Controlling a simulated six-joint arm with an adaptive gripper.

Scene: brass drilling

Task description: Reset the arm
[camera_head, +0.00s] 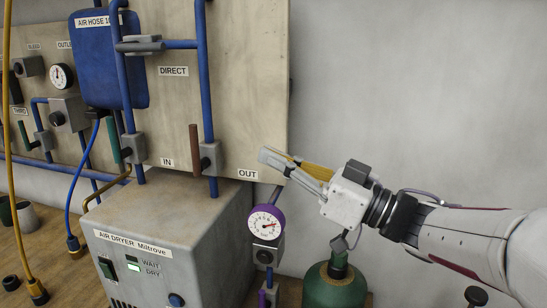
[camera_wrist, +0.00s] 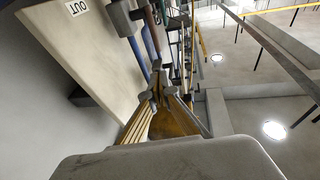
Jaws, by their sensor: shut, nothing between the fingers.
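My gripper (camera_head: 268,156) reaches in from the right in the head view, with its fingers pointing left, in front of the panel's lower right edge by the OUT label. The fingers are closed together with nothing between them. In the wrist view my gripper (camera_wrist: 160,88) shows its fingertips meeting at the middle. The arm stretches away to the right, in front of the grey wall.
The wooden panel (camera_head: 240,70) carries blue pipes and valve handles. Below it stands the air dryer (camera_head: 150,245), its display lit. A purple-rimmed gauge (camera_head: 266,222) and a green cylinder (camera_head: 333,289) are below my gripper. The grey wall at right is clear.

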